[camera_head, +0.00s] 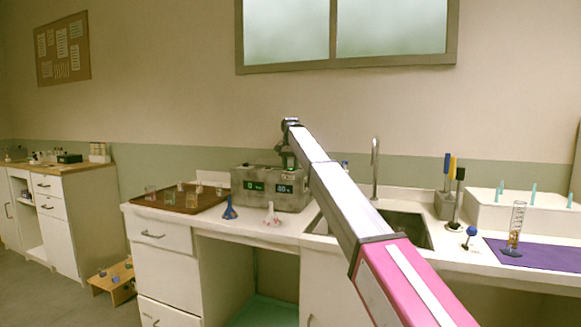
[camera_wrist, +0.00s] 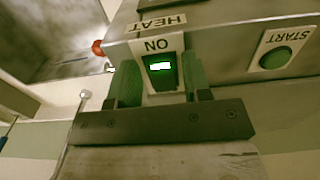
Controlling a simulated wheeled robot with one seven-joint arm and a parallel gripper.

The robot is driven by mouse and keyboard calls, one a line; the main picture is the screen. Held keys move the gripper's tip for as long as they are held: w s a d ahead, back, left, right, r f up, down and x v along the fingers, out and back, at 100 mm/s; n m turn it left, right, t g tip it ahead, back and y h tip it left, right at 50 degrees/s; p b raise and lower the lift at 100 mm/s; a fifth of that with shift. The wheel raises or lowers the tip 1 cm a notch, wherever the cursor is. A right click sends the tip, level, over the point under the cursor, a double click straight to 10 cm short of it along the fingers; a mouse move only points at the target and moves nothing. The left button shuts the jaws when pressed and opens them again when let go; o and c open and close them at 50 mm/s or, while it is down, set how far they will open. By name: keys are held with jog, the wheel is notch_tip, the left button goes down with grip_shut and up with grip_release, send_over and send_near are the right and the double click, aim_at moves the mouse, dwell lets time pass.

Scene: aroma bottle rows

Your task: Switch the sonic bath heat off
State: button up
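The sonic bath (camera_head: 262,200) is a grey box on the counter in the head view, with two lit displays on its front. In the wrist view, which looks upside down, its panel has a HEAT label (camera_wrist: 157,22) and an ON label beside a dark green rocker switch (camera_wrist: 161,79) with a bright lit mark. My gripper (camera_wrist: 162,76) is open, with one green finger on each side of the switch. Whether the fingers touch the switch or its plate I cannot tell. In the head view my arm reaches to the bath's top and hides part of it.
A green START button (camera_wrist: 275,57) is on the same panel, right of the switch in the wrist view. A red round knob (camera_wrist: 98,47) shows at left. A brown tray (camera_head: 180,203) with small glasses, a blue funnel (camera_head: 230,210) and a sink (camera_head: 408,228) are near the bath.

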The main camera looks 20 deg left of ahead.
aim_at(291, 168)
jog(key=c, duration=0.6)
jog(key=shift+w+r+g, duration=0.1)
jog(key=shift+w+g, duration=0.05)
jog(key=shift+g, duration=0.45)
jog(key=o, duration=0.9)
jog(key=shift+w+r, duration=0.2)
jog(key=shift+r, duration=1.65)
jog(key=shift+w+r, duration=0.15)
jog(key=shift+r, duration=1.65)
